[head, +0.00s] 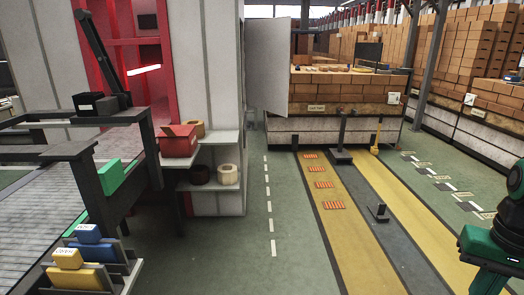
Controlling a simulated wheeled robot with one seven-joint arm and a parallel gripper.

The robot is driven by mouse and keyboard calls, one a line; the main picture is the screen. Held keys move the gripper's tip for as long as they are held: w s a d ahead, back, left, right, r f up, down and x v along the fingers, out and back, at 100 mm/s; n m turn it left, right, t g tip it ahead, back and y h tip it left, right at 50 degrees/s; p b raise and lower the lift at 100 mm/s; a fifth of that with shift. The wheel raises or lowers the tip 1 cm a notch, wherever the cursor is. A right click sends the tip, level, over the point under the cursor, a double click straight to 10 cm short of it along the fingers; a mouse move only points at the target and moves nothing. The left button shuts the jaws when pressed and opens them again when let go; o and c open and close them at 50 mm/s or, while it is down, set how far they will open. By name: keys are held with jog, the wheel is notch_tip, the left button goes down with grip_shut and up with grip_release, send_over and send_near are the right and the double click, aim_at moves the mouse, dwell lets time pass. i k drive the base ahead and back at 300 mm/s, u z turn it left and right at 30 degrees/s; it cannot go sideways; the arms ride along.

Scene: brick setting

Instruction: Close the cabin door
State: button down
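The cabin (203,60) has white panel walls and stands left of centre. A plain light grey panel (268,66), which looks like the cabin door, stands swung out from the cabin's right side. Its lower edge hangs above the floor. No handle can be made out on it. A green and black part of my arm shows at the right edge, far from the door. My gripper is not in view.
Shelves (226,143) with a red bin (178,141) and tape rolls (228,174) jut from the cabin's front. A conveyor (40,215) fills the left. A brick-loaded bench (330,130) stands behind the door.

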aim_at(267, 61)
jog(key=i, duration=3)
jog(key=z, duration=0.55)
jog(key=i, duration=0.5)
